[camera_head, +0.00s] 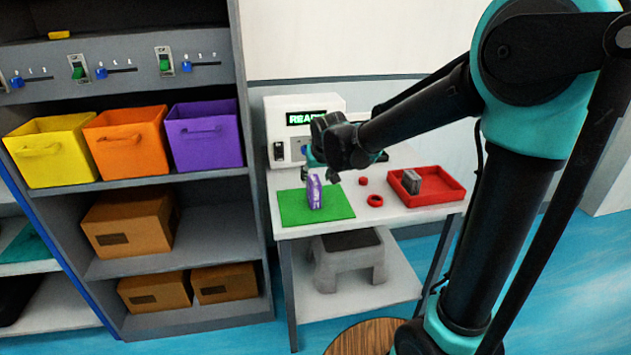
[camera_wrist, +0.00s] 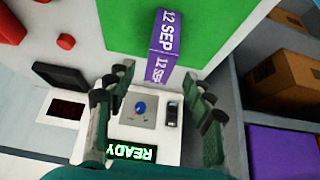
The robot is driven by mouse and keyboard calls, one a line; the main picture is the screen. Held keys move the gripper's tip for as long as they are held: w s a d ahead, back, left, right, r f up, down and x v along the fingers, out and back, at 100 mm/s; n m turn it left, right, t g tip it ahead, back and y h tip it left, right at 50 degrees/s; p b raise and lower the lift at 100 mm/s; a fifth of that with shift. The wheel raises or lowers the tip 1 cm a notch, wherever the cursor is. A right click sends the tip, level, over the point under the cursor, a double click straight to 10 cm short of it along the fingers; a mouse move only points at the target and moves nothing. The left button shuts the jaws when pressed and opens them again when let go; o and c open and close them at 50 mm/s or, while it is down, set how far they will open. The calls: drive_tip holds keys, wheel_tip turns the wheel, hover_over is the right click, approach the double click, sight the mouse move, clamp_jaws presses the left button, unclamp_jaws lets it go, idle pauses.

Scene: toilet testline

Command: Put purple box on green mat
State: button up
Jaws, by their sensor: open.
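A small purple and white box (camera_head: 315,192) stands upright on the green mat (camera_head: 336,207) on the white table. My gripper (camera_head: 322,172) is above and close behind the box in the head view. In the wrist view my gripper (camera_wrist: 158,76) is open, and the near end of the box shows between the fingertips. No finger is seen closed on it.
A white machine (camera_head: 291,118) reading "READY" stands behind the mat. A shelf with a large purple bin (camera_head: 204,135) is at left.

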drive_tip(key=shift+s+d+r, duration=0.15)
drive_tip(key=shift+s+r, duration=0.05)
drive_tip(key=shift+r, duration=0.15)
drive_tip(key=s+d+f+m+g+h, duration=0.1)
drive_tip(key=s+d+f, duration=0.5)
drive_tip(key=s+d, duration=0.5)
drive_tip(key=s+d+f+m+g+h, duration=0.1)
drive_tip(key=s+d+f, duration=0.5)
drive_tip(key=s+d, duration=0.6)
drive_tip(key=shift+d+m, duration=0.7)
drive_tip(key=shift+d, duration=0.15)
